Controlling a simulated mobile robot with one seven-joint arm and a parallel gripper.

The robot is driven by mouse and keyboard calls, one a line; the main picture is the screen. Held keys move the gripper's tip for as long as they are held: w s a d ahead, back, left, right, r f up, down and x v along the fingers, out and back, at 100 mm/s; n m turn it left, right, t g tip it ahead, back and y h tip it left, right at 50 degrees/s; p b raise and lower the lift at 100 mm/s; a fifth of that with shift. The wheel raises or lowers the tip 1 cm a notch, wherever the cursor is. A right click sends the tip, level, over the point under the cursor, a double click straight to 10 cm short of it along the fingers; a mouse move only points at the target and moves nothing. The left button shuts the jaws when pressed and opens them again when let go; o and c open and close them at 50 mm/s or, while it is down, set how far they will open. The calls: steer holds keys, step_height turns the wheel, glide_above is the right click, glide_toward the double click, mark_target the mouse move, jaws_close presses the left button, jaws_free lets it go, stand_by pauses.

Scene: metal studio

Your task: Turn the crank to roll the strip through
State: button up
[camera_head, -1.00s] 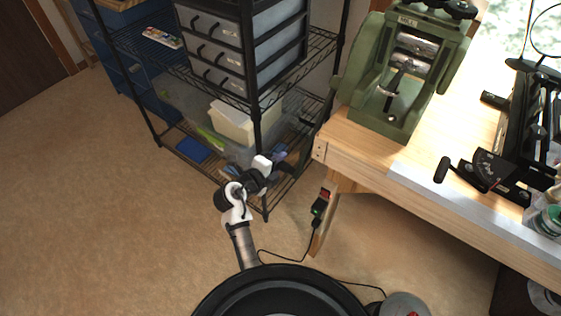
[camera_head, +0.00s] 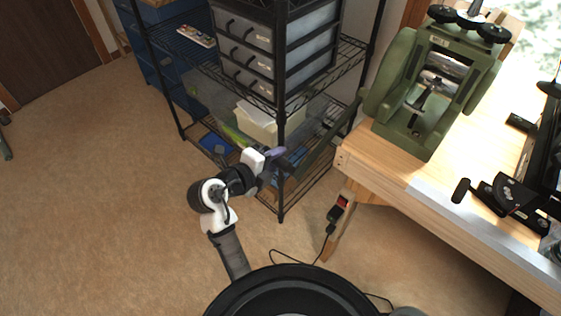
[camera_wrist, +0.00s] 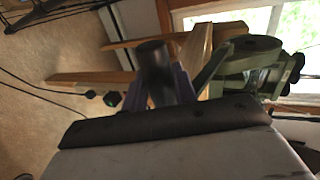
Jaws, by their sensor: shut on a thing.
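The green rolling mill (camera_head: 400,136) stands on the wooden bench, with shiny rollers (camera_head: 442,78) in its frame. Its green crank arm (camera_head: 326,146) slants down and left from the mill's left side, past the bench corner. My gripper (camera_head: 276,158) is at the low end of this arm, in front of the wire shelf. In the wrist view, the purple fingers of my gripper (camera_wrist: 158,88) are shut around the dark cylindrical crank handle (camera_wrist: 153,62). The crank arm (camera_wrist: 212,70) runs right toward the mill (camera_wrist: 245,62). I cannot clearly make out the strip.
The wire shelf (camera_head: 281,190) with grey drawers (camera_head: 244,41) stands close behind my gripper. Open carpet (camera_head: 90,200) lies to the left.

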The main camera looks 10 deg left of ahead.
steer(key=r+p, duration=0.1)
steer(key=r, duration=0.2)
steer(key=r+p, duration=0.1)
steer(key=r, duration=0.2)
steer(key=r+p, duration=0.1)
steer(key=r, duration=0.2)
steer(key=shift+s+d+r+p, duration=0.25)
steer(key=shift+s+r+p, duration=0.05)
steer(key=shift+r+p, duration=0.1)
steer(key=o, duration=1)
steer(key=shift+s, duration=0.15)
steer(key=shift+a+f, duration=0.1)
steer(key=shift+f, duration=0.05)
steer(key=shift+s+a, duration=0.1)
steer(key=shift+a, duration=0.05)
steer(key=v, duration=0.6)
steer(key=shift+s+a, duration=0.25)
